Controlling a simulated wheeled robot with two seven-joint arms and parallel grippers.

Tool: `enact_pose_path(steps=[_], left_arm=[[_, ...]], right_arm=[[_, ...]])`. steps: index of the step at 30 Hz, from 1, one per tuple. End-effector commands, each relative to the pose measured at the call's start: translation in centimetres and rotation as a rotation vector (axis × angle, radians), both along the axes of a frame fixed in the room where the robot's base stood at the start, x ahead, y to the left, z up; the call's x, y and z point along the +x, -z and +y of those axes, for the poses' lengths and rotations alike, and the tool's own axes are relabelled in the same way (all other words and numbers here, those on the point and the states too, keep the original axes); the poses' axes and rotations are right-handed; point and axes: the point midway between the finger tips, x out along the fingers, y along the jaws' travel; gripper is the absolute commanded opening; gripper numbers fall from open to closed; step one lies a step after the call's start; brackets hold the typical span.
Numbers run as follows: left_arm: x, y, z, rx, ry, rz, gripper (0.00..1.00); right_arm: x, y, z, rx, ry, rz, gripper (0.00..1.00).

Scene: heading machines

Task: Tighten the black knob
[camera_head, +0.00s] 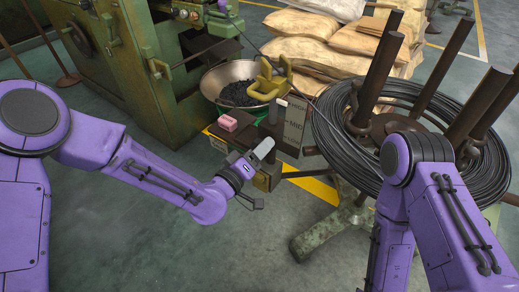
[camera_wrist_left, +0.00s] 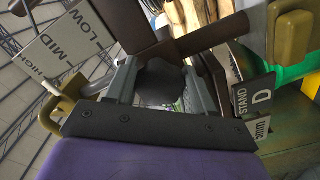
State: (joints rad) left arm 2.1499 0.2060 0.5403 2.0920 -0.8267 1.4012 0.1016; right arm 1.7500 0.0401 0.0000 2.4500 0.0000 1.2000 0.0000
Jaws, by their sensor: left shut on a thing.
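The black knob (camera_wrist_left: 160,82) is round and dark, and sits between the two grey fingers of my left gripper (camera_wrist_left: 161,88) in the left wrist view. The gripper is shut on it, with a finger on either side. In the head view my left gripper (camera_head: 262,172) is at the front of the dark machine stand (camera_head: 262,132), and I cannot make out the knob there. The LOW, MID, HIGH plate (camera_wrist_left: 72,45) is beside the knob in the wrist view. My right arm enters at the right of the head view, but its gripper is out of view.
A large wire coil (camera_head: 335,125) on a stand with brown posts is to the right. A bowl of dark pieces (camera_head: 237,88) and a green machine (camera_head: 120,50) are behind. A pink block (camera_head: 227,123) lies left of the stand. Floor at the lower middle is clear.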

Motion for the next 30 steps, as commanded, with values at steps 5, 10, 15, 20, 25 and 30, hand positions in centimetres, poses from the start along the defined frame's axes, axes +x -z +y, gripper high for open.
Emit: enact_pose_path(steps=[5, 10, 15, 20, 25, 30], left_arm=[[0.0, 0.1, 0.0, 0.011, 0.000, -0.005, 0.23], [0.0, 0.1, 0.0, 0.011, 0.001, -0.005, 0.23], [0.0, 0.1, 0.0, 0.011, 0.001, -0.005, 0.74], [0.0, 0.1, 0.0, 0.010, 0.001, -0.005, 0.74], [-0.4, 0.1, 0.3, 0.010, 0.001, -0.005, 0.74], [-3.0, 0.0, 2.2, 0.009, 0.001, -0.003, 0.74]], right_arm=[[0.0, 0.0, 0.0, 0.000, 0.000, 0.000, 0.43], [0.0, 0.0, 0.0, 0.000, 0.000, 0.000, 0.43], [0.0, 0.0, 0.0, 0.000, 0.000, 0.000, 0.43], [0.0, 0.0, 0.0, 0.000, 0.000, 0.000, 0.43], [0.0, 0.0, 0.0, 0.000, 0.000, 0.000, 0.43], [0.0, -0.2, 0.0, 0.000, 0.000, 0.000, 0.43]])
